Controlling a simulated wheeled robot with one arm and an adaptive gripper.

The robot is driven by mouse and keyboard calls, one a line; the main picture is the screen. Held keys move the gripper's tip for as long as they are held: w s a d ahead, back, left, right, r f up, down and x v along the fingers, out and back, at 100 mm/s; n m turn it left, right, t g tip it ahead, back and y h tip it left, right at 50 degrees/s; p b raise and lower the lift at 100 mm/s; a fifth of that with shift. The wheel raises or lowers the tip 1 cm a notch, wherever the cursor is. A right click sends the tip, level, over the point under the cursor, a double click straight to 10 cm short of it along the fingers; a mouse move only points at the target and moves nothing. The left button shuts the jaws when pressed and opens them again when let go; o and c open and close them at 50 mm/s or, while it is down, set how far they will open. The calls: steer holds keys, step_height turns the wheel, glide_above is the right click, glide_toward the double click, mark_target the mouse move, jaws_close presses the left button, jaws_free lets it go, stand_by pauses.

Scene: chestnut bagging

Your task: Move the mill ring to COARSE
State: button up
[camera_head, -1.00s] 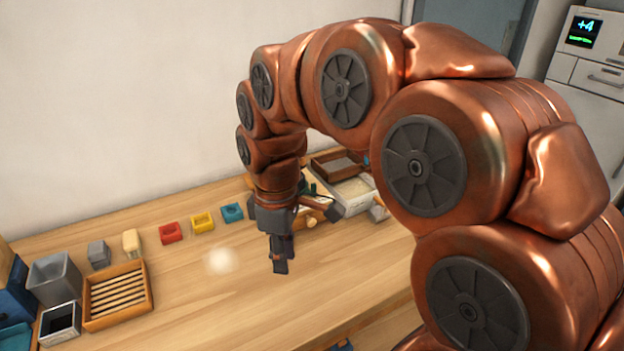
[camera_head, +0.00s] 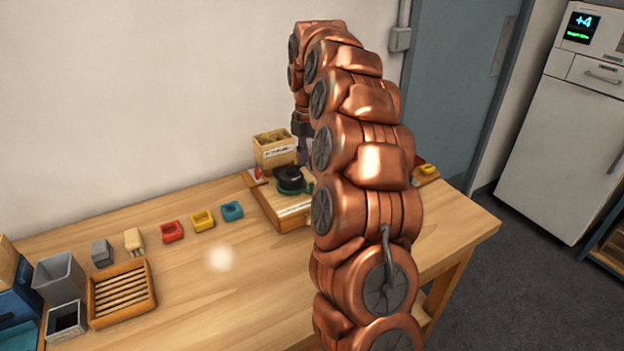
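The mill appears to be the wooden-based unit (camera_head: 290,214) on the table right of centre, with a round black top (camera_head: 290,178). A green part (camera_head: 303,190) shows around the foot of the black top, partly behind my arm; I cannot tell whether it is the ring. No COARSE mark can be read. My gripper (camera_head: 303,158) hangs down at the back of the mill, by the right side of a light wooden box. My arm hides much of it, and its finger opening cannot be made out.
The light wooden box (camera_head: 274,148) with a label stands behind the mill. Red (camera_head: 172,232), yellow (camera_head: 203,221) and blue (camera_head: 232,211) small blocks sit to the left. A slatted wooden tray (camera_head: 122,292) and grey bin (camera_head: 58,278) stand far left. The front middle of the table is clear.

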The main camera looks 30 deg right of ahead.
mark_target(312, 183)
steer(key=shift+w+d+f, duration=0.15)
steer(key=shift+d, duration=0.3)
steer(key=shift+f+p, duration=1.1)
steer(key=shift+f, duration=2.75)
jaws_close()
